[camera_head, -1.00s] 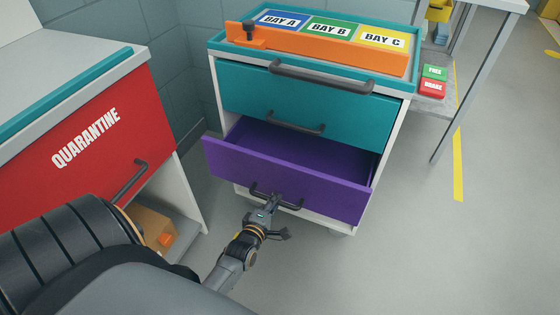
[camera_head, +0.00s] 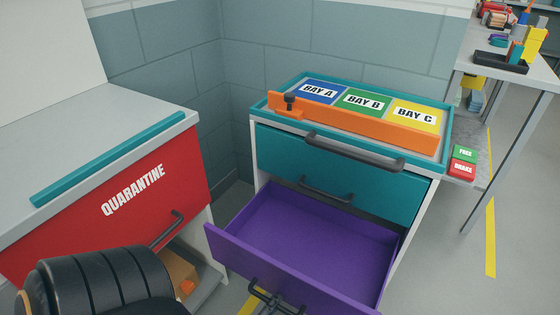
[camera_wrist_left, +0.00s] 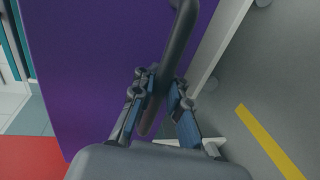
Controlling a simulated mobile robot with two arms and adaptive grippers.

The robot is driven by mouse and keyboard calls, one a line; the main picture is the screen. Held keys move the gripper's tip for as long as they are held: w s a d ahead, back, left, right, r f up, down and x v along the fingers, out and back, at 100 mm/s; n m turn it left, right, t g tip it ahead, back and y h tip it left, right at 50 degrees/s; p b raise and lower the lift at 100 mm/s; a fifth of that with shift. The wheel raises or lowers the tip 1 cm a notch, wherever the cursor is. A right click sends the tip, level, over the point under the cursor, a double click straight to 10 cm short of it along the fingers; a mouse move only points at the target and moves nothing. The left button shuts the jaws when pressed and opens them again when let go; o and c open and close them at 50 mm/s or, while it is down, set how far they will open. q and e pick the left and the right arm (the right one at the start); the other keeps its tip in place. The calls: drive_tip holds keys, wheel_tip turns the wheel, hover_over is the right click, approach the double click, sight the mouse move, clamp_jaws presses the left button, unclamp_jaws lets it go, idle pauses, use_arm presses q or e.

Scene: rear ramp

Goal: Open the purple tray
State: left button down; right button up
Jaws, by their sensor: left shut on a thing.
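The purple tray (camera_head: 310,236) is the lowest drawer of the teal and white cabinet. It stands pulled well out, and its inside looks empty. Its dark handle (camera_head: 262,292) is on the front, low in the head view. My left gripper (camera_head: 276,303) is at that handle, mostly cut off by the bottom edge. In the left wrist view the fingers (camera_wrist_left: 158,100) are shut around the dark handle bar (camera_wrist_left: 173,60), with the purple front (camera_wrist_left: 95,60) behind. My right gripper is not in view.
The red QUARANTINE cabinet (camera_head: 110,215) stands close on the left. Free floor lies to the right (camera_head: 440,270).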

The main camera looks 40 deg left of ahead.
use_arm(q)
drive_tip(key=shift+s+r, duration=0.1)
drive_tip(key=shift+s, duration=0.05)
drive_tip(key=c, duration=1.3)
unclamp_jaws()
drive_tip(key=shift+c, duration=0.2)
drive_tip(key=shift+s, duration=0.15)
drive_tip(key=v, duration=1.2)
